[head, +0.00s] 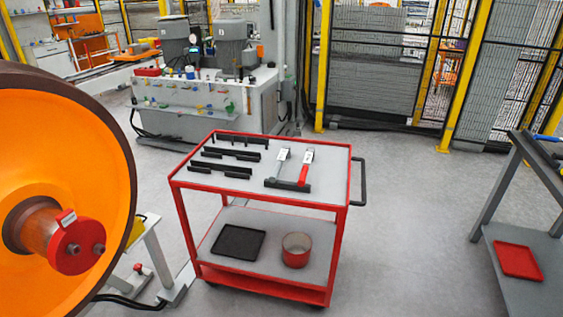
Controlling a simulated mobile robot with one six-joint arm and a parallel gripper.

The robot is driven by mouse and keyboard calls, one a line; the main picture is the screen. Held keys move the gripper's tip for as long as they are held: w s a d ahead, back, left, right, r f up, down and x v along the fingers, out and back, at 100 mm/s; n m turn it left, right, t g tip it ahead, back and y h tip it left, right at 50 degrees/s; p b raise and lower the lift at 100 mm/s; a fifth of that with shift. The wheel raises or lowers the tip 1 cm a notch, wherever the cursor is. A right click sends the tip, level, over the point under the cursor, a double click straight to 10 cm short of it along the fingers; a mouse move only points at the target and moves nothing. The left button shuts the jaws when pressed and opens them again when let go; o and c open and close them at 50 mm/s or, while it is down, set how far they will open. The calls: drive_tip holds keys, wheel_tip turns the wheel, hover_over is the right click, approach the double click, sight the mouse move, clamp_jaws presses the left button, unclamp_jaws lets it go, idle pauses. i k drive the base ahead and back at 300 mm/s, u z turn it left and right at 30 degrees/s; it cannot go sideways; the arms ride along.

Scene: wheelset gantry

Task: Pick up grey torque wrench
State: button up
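A red trolley (260,204) stands in the middle of the head view. On the right half of its grey top lie two long tools side by side with a black piece (287,184) at their near ends. The left one is light grey to white and looks like the grey torque wrench (280,166). The right one, a red tool (305,170), has a pale upper part and a red lower part. Fine details are too small to tell. My gripper is not in view.
Several black holders (222,170) lie on the trolley top's left half. The lower shelf bears a black tray (238,242) and a red round container (296,250). A large orange wheel (60,170) stands left, a grey rack (515,270) right. Floor between trolley and rack is clear.

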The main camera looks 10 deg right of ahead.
sight(285, 152)
drive_tip(key=z, duration=4.35)
drive_tip(key=i, duration=0.1)
drive_tip(key=u, duration=2.65)
drive_tip(key=i, duration=1.55)
drive_tip(key=z, duration=0.05)
